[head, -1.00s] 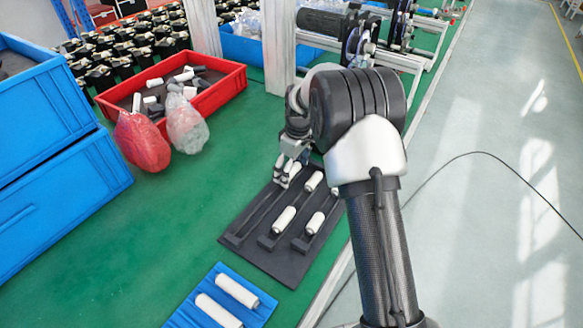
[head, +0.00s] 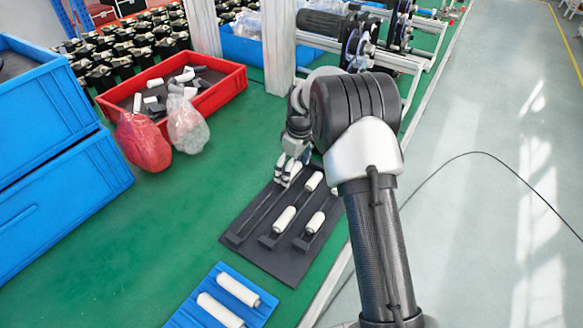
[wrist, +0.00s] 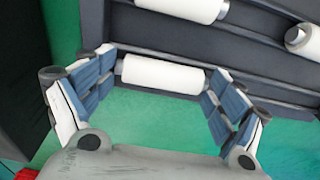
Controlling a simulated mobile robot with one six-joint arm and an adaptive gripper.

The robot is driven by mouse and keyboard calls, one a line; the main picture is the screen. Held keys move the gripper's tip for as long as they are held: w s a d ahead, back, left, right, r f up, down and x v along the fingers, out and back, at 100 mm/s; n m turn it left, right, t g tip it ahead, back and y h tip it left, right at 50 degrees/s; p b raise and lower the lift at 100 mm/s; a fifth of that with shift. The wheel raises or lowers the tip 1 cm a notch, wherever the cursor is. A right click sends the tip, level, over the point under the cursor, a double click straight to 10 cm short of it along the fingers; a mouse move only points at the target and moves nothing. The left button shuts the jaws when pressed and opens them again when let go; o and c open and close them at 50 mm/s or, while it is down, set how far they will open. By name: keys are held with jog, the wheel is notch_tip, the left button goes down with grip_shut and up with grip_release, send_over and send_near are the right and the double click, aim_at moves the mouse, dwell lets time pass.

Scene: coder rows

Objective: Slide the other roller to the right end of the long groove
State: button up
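The dark board (head: 291,263) lies on the green surface, with grooves and several white rollers. The long groove (head: 258,213) runs along its left side in the head view and is empty at the near end. A white roller (wrist: 163,75) lies at the far end of this groove, partly hidden by my fingers in the head view. My gripper (head: 289,178) is low over that end. In the wrist view my gripper (wrist: 164,78) is open, with one finger near each end of the roller. I cannot tell whether either finger touches it.
Other rollers (head: 284,220) lie in the neighbouring grooves. A blue tray (head: 207,284) with two rollers is in front. A red crate (head: 222,91), plastic bags (head: 187,127) and blue crates (head: 60,212) stand left. A pale post (head: 281,50) rises behind the board.

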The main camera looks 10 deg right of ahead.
jog(key=shift+o, duration=1.1)
jog(key=shift+w+d+r, duration=0.45)
jog(key=shift+w+d, duration=0.05)
jog(key=shift+w, duration=0.1)
jog(key=shift+s+d+f, duration=0.1)
jog(key=shift+d, duration=0.1)
jog(key=shift+a+f, duration=0.1)
jog(key=shift+a, duration=0.15)
notch_tip(320, 180, up, 12)
jog(key=s+d, duration=0.1)
jog(key=shift+s, duration=0.1)
